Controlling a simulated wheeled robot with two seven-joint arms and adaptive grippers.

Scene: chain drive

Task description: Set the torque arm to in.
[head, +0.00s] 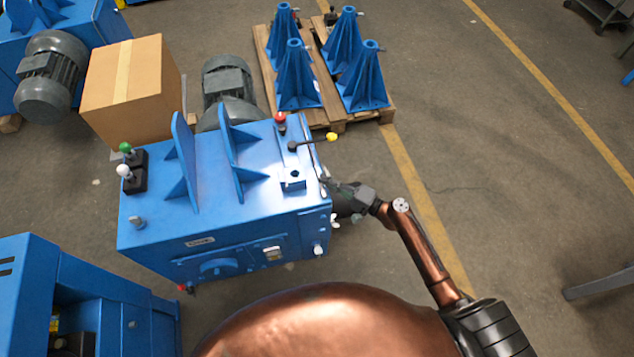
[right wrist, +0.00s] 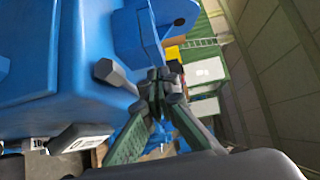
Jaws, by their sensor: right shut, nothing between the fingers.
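A blue machine housing (head: 160,225) stands in the middle of the head view. On its top right is a dark lever with a yellow knob (head: 331,137), lying roughly level. No readable label tells me which part is the torque arm. My right gripper (head: 328,187) is at the housing's right side, partly hidden by its own wrist. In the right wrist view its green fingers meet at the tips (right wrist: 160,85) with nothing between them. A grey stub (right wrist: 115,74) on the blue housing is just left of the fingertips; contact cannot be told. My left gripper is out of view.
A red knob (head: 281,118) is close to the yellow-knobbed lever. Green (head: 126,148) and white (head: 123,170) knobs are at the top left. A cardboard box (head: 135,90) and blue stands on a pallet (head: 333,113) are behind.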

